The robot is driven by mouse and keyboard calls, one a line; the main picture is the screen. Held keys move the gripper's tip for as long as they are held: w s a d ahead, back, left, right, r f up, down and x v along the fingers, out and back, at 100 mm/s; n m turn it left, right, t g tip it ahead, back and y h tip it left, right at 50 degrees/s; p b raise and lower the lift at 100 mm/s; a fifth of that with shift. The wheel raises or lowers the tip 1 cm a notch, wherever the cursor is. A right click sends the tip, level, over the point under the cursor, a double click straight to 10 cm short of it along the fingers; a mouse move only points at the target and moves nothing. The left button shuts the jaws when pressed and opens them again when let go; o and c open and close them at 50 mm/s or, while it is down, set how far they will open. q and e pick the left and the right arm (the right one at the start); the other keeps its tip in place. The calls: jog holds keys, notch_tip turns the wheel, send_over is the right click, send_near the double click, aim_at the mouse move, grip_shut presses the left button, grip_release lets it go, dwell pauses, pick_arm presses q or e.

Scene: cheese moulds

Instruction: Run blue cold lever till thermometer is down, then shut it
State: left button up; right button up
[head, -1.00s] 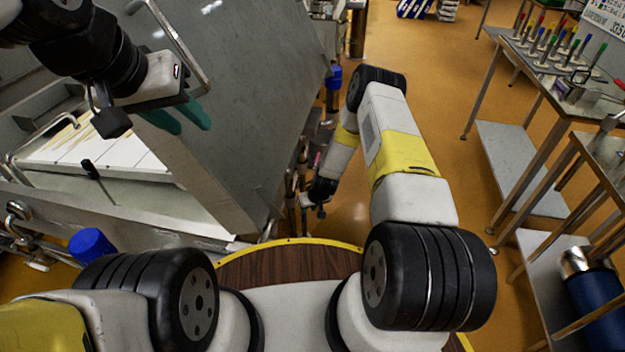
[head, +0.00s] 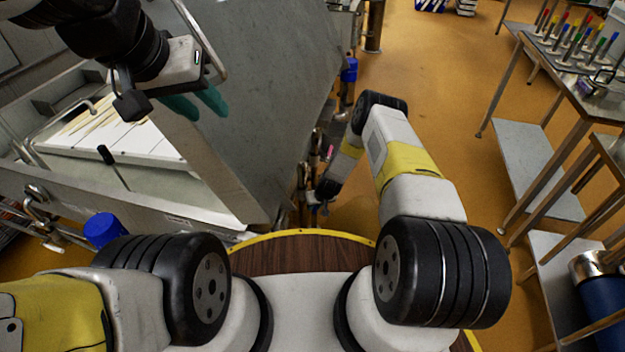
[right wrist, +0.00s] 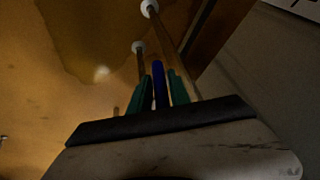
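The blue lever (right wrist: 158,84) stands between the green fingers of my right gripper (right wrist: 160,88) in the right wrist view. The fingers are close together along its two sides and look shut on it. In the head view my right gripper (head: 318,197) is small beside the steel vat's end, and the lever cannot be made out there. A small pink mark (head: 329,153) shows near it; I cannot tell whether it is the thermometer, and no reading is legible. My left gripper (head: 195,104) hangs over the vat's steel side, its teal fingers apart and empty.
The steel vat (head: 265,120) fills the left, with white moulds (head: 120,130) inside. A blue cylinder (head: 349,70) stands by its far corner. Steel tables (head: 560,85) with coloured-handled tools stand at the right. Orange floor (head: 440,90) is free between.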

grip_shut()
dwell(1.2)
